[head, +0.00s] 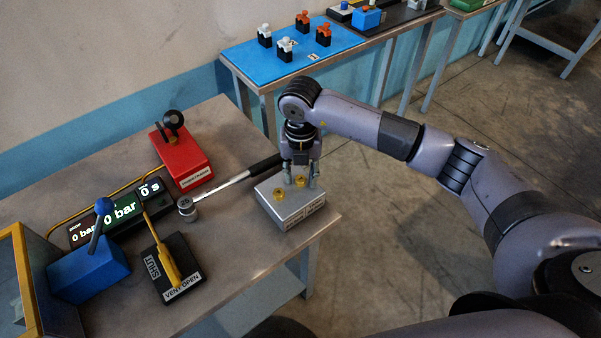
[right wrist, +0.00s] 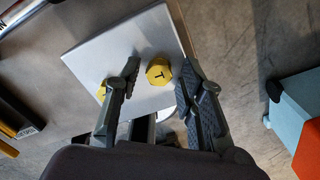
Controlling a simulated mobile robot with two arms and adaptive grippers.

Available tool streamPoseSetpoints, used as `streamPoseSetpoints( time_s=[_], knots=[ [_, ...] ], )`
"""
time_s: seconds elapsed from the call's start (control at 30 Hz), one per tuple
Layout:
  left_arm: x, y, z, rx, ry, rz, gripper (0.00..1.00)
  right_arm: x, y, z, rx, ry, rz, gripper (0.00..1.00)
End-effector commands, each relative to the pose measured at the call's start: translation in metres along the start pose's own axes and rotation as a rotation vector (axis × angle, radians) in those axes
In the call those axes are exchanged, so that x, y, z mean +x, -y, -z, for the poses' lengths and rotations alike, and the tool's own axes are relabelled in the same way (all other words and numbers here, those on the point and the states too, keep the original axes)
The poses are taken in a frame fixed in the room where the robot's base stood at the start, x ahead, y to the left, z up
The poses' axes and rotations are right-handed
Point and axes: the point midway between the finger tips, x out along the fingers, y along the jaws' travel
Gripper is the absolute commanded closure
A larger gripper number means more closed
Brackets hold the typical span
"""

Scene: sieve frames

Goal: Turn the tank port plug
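A silver metal box (head: 292,208) stands near the right edge of the bench and carries two yellow hex plugs. In the right wrist view, one plug (right wrist: 158,71) shows a dark letter T on its top. The other plug (right wrist: 101,92) is partly covered by a finger, and its marking is hidden; it also shows in the head view (head: 279,194). My right gripper (head: 300,178) points down over the box. Its fingers (right wrist: 160,74) are open, one on each side of the T plug, with a visible gap on both sides. My left gripper is not in view.
A torque wrench (head: 232,187) lies behind and left of the box, its black handle close behind my right gripper. A red block (head: 185,163), a vent lever block (head: 173,268), a blue block (head: 89,272) and a display (head: 118,212) stand further left.

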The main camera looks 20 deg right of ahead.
Motion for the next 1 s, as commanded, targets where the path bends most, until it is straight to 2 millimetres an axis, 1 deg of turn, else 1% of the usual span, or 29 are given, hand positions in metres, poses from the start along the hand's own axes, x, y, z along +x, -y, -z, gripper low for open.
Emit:
streamPoseSetpoints(
  time_s=[0.07,0.33,0.47,0.57,0.8,0.9,1.0],
  knots=[
    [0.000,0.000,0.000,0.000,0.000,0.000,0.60,0.001,0.000,0.001,-0.001,-0.001,0.000,0.56],
    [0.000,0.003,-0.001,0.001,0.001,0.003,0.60,0.001,0.000,0.001,-0.002,-0.002,0.000,0.56],
    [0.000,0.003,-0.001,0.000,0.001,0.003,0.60,-0.008,-0.001,0.000,-0.002,0.000,-0.001,0.56],
    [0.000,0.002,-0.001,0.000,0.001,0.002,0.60,-0.023,-0.001,0.000,-0.002,0.002,-0.002,0.56],
    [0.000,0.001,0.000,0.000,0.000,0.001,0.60,-0.075,-0.001,-0.001,-0.002,0.003,-0.002,0.56],
    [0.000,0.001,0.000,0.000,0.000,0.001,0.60,-0.094,-0.001,-0.001,-0.002,0.003,-0.002,0.56],
    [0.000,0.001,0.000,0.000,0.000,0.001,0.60,-0.107,-0.001,0.000,-0.002,0.001,-0.001,0.56]
  ],
)
